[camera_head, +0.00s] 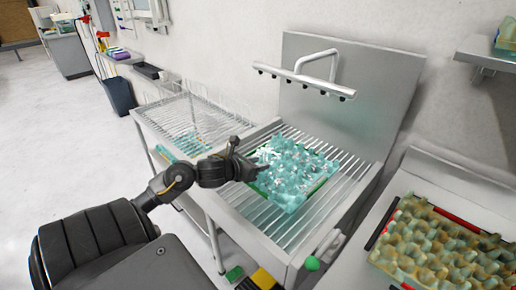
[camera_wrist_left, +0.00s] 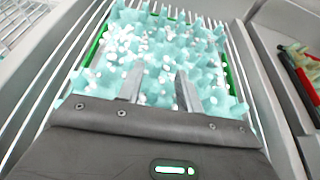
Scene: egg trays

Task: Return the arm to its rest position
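My left arm comes in from the left, and its left gripper (camera_head: 252,160) is at the left side of a teal egg tray (camera_head: 297,172). In the left wrist view the left gripper (camera_wrist_left: 160,82) has its two fingers apart with nothing held between them. The teal egg tray (camera_wrist_left: 200,50) fills the view beyond the fingers, with many small white bits scattered over it. I cannot tell whether the fingertips touch it. A green edge shows around the tray. My right gripper is not in view.
The tray lies on a slatted metal rack (camera_head: 270,232) below a spray bar (camera_head: 305,80). A wire-rack table (camera_head: 190,115) stands to the left. A yellowish egg tray (camera_head: 435,245) lies at the lower right. A shelf (camera_head: 485,58) juts out at upper right. The floor (camera_head: 70,150) at left is clear.

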